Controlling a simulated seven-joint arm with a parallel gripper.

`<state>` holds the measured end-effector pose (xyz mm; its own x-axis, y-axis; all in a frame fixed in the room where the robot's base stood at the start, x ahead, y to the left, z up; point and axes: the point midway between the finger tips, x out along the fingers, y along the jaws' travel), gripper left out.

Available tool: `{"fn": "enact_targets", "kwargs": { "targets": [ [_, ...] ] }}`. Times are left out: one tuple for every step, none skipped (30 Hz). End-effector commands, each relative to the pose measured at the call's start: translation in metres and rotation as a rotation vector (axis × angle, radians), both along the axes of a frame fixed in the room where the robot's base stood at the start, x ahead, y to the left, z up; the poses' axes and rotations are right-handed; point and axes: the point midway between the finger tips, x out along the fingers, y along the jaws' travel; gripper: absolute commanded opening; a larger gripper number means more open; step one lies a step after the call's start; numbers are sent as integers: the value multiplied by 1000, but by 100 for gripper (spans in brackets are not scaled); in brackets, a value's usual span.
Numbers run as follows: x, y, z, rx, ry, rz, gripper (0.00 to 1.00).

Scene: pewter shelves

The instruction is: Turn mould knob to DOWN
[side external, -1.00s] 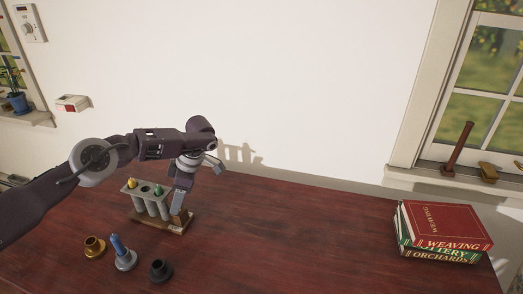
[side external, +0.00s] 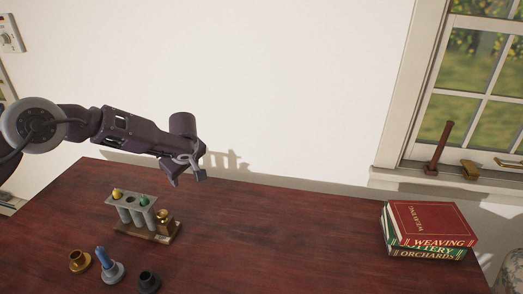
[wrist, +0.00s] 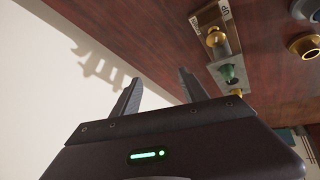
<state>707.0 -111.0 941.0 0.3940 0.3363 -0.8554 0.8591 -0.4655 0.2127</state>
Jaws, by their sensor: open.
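The candle mould (side external: 137,214) is a grey rack of tubes on a wooden base at the left of the table. A yellow piece (side external: 117,194) and a green piece (side external: 144,201) sit in its top. The brass mould knob (side external: 163,222) stands on the base's right end. My gripper (side external: 187,178) is open and empty, raised above and apart from the mould. Its spread fingers also show in the wrist view (wrist: 160,80).
A brass holder (side external: 80,261), a grey holder with a blue candle (side external: 110,268) and a dark holder (side external: 148,281) stand in front of the mould. Stacked books (side external: 428,231) lie at the right. The table's middle is clear. A wall stands behind.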

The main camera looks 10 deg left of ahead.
Motion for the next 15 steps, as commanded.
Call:
{"fn": "enact_targets", "kwargs": {
  "targets": [
    [11,-5,3,6,-32,-39,52],
    [17,-8,5,10,-53,-66,52],
    [26,-12,8,17,-80,-102,52],
    [33,-15,10,22,-100,-130,52],
    [39,-19,13,27,-120,-159,52],
    [47,-25,16,34,-147,-199,52],
    [53,-30,19,39,-167,-233,52],
    [59,-35,21,46,-186,-267,52],
    [67,-42,25,56,-212,-314,52],
    [72,-47,28,63,-231,-348,52],
    [77,-53,31,70,-247,-384,52],
    [83,-61,34,81,-269,-433,52],
    [87,-68,36,88,-284,-471,52],
    [91,-74,39,96,-300,-508,52],
    [95,-82,41,108,-316,-558,52]
  ]
}}
